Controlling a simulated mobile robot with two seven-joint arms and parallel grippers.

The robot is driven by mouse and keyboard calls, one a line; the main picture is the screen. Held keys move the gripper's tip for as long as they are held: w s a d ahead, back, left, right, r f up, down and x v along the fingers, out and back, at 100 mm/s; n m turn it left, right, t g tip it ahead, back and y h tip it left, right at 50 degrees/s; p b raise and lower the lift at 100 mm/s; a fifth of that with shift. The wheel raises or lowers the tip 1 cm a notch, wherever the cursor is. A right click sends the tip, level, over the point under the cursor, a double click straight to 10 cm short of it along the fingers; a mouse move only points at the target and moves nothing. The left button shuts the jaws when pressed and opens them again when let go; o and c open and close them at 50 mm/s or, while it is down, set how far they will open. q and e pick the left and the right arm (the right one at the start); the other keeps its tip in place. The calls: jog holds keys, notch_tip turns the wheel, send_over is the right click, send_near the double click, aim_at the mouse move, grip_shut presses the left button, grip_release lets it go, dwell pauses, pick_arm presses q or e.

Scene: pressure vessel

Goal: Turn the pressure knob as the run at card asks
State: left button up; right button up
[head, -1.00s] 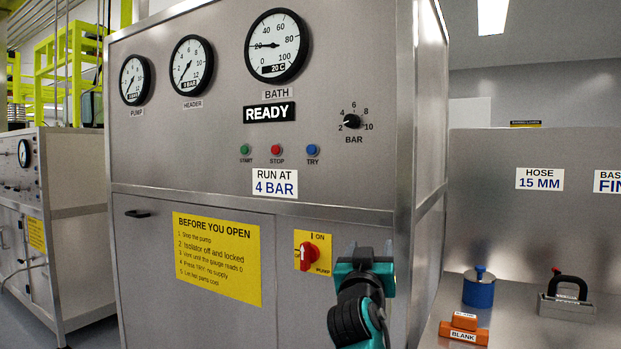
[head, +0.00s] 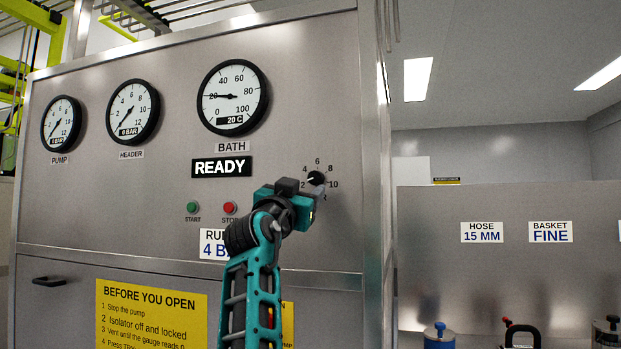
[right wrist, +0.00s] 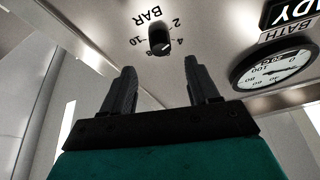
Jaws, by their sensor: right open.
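The black pressure knob (head: 316,178) sits on the steel panel above BAR, inside a scale from 2 to 10. My right gripper (head: 300,190) is at the panel, just below and left of the knob. In the wrist view its fingers (right wrist: 157,78) are apart and empty, with the knob ahead of the gap. The run at card (head: 213,244) is partly hidden by my right arm; "4 B" shows. My left gripper is out of view.
The READY display (head: 222,167) and bath gauge (head: 233,97) are left of the knob. The START (head: 192,207) and STOP (head: 230,208) buttons are below; TRY is hidden by my arm. Header (head: 132,112) and pump (head: 61,124) gauges read 0 bar.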

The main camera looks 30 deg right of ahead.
aim_at(314, 179)
jog(key=p+x, duration=0.1)
jog(key=x, duration=0.5)
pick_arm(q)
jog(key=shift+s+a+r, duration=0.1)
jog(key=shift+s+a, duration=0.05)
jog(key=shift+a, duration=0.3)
pick_arm(e)
jog(key=shift+w+d+r, duration=0.15)
jog(key=shift+w+d, duration=0.2)
jog(key=shift+c, duration=0.2)
jog(key=c, duration=1)
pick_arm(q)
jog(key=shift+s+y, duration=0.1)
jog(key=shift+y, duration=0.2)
